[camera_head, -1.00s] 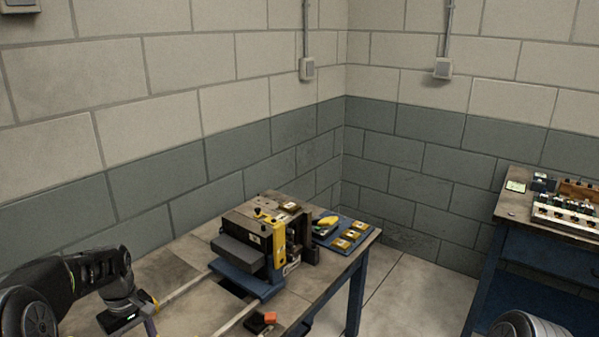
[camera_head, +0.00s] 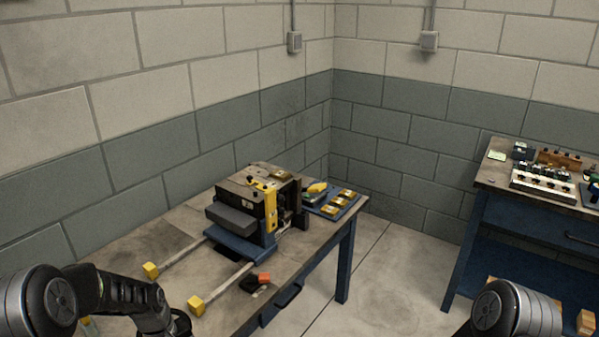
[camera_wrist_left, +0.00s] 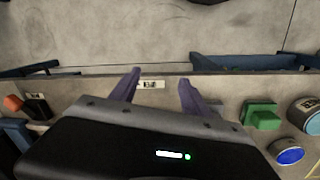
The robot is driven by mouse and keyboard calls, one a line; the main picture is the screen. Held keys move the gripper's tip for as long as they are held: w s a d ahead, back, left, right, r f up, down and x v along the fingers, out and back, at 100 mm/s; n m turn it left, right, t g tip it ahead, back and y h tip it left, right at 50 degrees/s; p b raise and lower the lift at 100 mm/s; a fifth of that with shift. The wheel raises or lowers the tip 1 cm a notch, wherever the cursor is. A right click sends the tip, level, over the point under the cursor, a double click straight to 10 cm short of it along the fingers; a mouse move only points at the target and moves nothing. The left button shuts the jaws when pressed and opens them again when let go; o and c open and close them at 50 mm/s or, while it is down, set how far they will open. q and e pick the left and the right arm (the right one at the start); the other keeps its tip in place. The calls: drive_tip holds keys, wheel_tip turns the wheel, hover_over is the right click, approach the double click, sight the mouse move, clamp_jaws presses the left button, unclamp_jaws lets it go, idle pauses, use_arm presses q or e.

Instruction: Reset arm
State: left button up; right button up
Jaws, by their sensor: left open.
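My left arm (camera_head: 115,292) comes in from the lower left of the head view, over the near left part of the workbench (camera_head: 165,245). Its hand runs down to the bottom edge there, and the fingertips are cut off. In the left wrist view my left gripper (camera_wrist_left: 157,90) is open, with two purple-grey fingers apart and nothing between them. A small white label (camera_wrist_left: 151,85) on the bench edge shows behind the gap. My right arm (camera_head: 505,308) shows only as a rounded grey link at the lower right. The right gripper is out of view.
A clamp-like machine (camera_head: 250,210) with two yellow-ended rails (camera_head: 222,285) stands on the bench. In the wrist view, a green block (camera_wrist_left: 262,115) and a blue-topped round item (camera_wrist_left: 290,155) sit right of the hand. A second bench (camera_head: 490,180) stands right.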

use_arm(q)
drive_tip(key=s+d+f+m+h, duration=0.1)
drive_tip(key=s+d+f+m, duration=0.2)
drive_tip(key=s+d+f, duration=0.8)
drive_tip(key=s+d+f+m+h, duration=0.1)
drive_tip(key=s+d+f+m, duration=0.1)
drive_tip(key=s+d, duration=0.9)
drive_tip(key=shift+s+m+h, duration=0.3)
drive_tip(key=shift+s+m, duration=0.2)
drive_tip(key=shift+s, duration=0.3)
drive_tip(key=shift+a, duration=0.15)
